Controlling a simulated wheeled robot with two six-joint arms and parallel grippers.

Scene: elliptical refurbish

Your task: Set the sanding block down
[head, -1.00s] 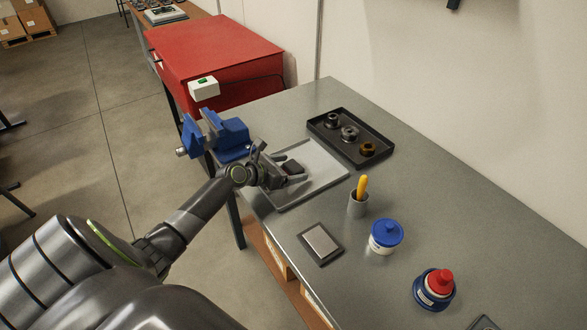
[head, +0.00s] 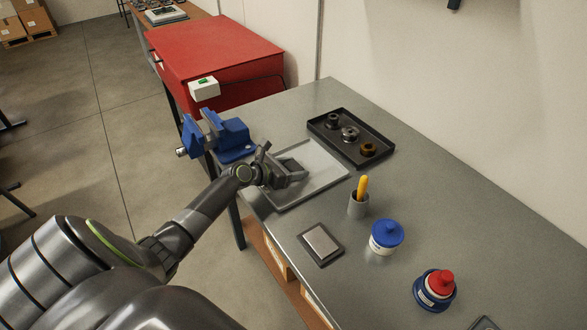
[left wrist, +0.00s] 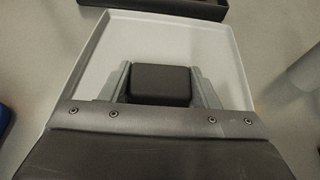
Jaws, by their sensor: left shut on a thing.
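The sanding block (left wrist: 160,82) is a dark rectangular block with rounded corners, seen in the left wrist view. My left gripper (left wrist: 158,75) is shut on it, with one grey finger on each side. In the head view my left gripper (head: 297,172) is low over the light grey shallow tray (head: 325,170), and the block is mostly hidden by the gripper. The tray's rim (left wrist: 76,60) also shows around the block in the left wrist view. I cannot tell whether the block touches the tray's floor. My right gripper is not in view.
A blue vise (head: 235,138) stands left of the tray. A black tray (head: 375,145) with three round parts lies behind. A grey cup (head: 358,206) with a yellow handle, a blue-lidded jar (head: 385,238), a red-capped bottle (head: 436,290) and a dark flat plate (head: 320,243) stand nearer.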

